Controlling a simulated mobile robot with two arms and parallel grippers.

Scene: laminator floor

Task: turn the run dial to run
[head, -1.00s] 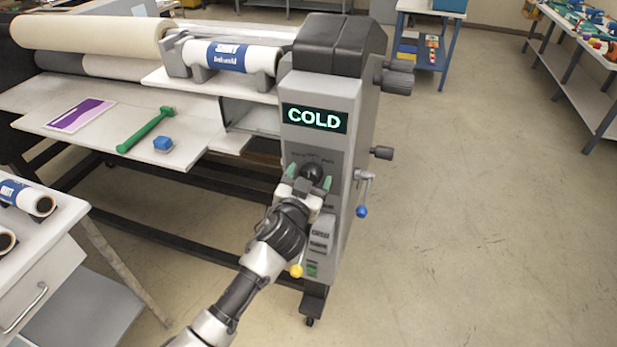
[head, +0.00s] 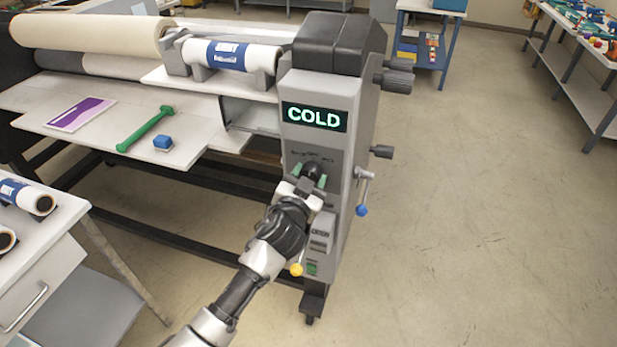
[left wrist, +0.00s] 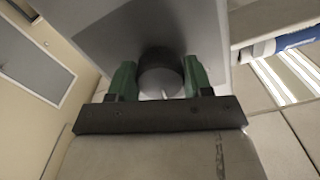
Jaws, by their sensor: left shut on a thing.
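The run dial (head: 312,170) is a round black knob on the grey front panel of the laminator's end housing (head: 350,200), below a lit display (head: 314,117) that reads COLD. My left gripper (head: 309,180) has its green fingertips on both sides of the dial and is shut on it. The left wrist view shows the dial (left wrist: 160,75) between the two green fingers (left wrist: 160,82), with a small pale mark on its face. The gripper hides part of the dial's label. My right gripper is not in view.
A crank with a blue knob (head: 362,210) juts from the housing's right side. The floor to the right is clear.

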